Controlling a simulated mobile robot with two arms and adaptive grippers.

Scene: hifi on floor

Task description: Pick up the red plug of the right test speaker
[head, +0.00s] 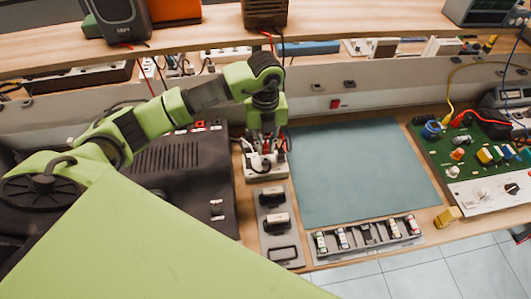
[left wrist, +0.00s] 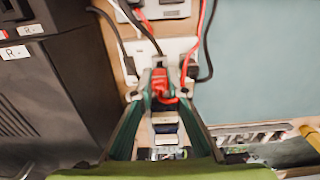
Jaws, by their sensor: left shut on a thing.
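My left gripper (head: 264,148) points down over a pale terminal block (head: 265,172) at the left edge of the blue-green mat. In the left wrist view its two fingers (left wrist: 160,92) are closed around a red plug (left wrist: 160,82). Whether the plug still touches the block cannot be told. The right test speaker (head: 265,12) stands on the upper shelf, with a red and a black cable hanging from it. In the left wrist view red and black cables run to the block (left wrist: 172,50). My right gripper is not in view.
A black hifi unit (head: 180,165) lies to the left. A grey holder (head: 274,225) with dark blocks is below the gripper. The mat (head: 360,165) is clear. A tray of small parts (head: 368,237) and a green circuit board (head: 470,150) are to the right.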

